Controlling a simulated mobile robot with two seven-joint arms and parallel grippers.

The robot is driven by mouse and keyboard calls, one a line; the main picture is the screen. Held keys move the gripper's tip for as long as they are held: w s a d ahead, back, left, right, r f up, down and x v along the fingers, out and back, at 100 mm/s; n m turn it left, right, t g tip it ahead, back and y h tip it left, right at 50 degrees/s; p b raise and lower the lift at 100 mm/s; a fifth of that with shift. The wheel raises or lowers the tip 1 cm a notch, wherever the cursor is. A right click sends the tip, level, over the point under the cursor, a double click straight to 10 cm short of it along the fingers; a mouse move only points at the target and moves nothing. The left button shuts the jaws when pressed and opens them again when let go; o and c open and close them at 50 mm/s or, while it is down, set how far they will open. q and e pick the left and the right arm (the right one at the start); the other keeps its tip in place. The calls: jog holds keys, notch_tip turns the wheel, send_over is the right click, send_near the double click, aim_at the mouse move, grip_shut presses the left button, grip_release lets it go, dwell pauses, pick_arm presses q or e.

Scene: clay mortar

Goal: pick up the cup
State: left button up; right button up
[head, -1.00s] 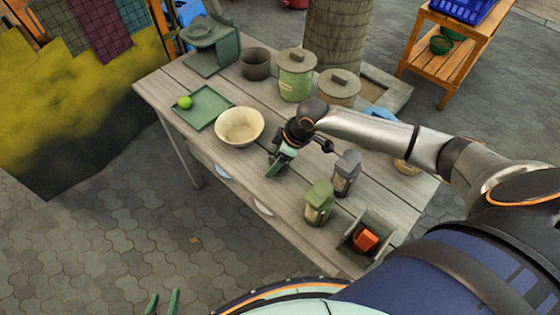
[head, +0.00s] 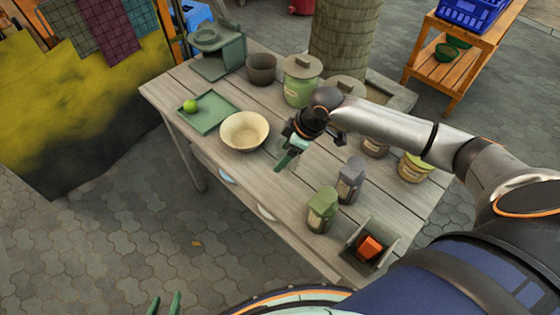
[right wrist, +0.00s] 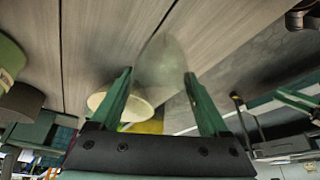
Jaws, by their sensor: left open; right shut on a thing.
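My right gripper (head: 287,160) is over the middle of the table, right of the cream bowl (head: 245,131). In the right wrist view, its green fingers (right wrist: 159,74) are shut on a see-through, rounded cup (right wrist: 164,56). The cup is faint there, and I cannot make it out in the head view. The bowl's rim (right wrist: 101,103) shows behind the left finger in the wrist view. My left gripper (head: 164,305) is open at the bottom edge of the head view, apart from the table. Only its finger ends show.
A green tray (head: 215,122) with a lime ball and a dark pot (head: 261,69) stand at the far left. Lidded jars (head: 300,82) stand behind my right arm. Two canisters (head: 322,211) and a box (head: 368,262) with an orange block are at the near right.

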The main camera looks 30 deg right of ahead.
jog(key=s+d+r, duration=0.3)
jog(key=d+r, duration=0.5)
jog(key=d, duration=0.5)
notch_tip(320, 180, up, 8)
jog(key=p, duration=0.6)
jog(key=s+a+m+h+b, duration=0.1)
jog(key=s+a+m, duration=0.1)
jog(key=a, duration=0.3)
jog(key=s+a+m+t+h+b, duration=0.1)
jog(key=a+m+b, duration=0.1)
jog(key=a+m, duration=0.2)
jog(key=s+a+m+h+b, duration=0.1)
jog(key=s+a+m+b, duration=0.1)
jog(key=a, duration=0.5)
jog(key=shift+s+m, duration=0.3)
jog(key=shift+m, duration=0.3)
jog(key=shift+s+a+f, duration=0.1)
jog(key=shift+a, duration=0.05)
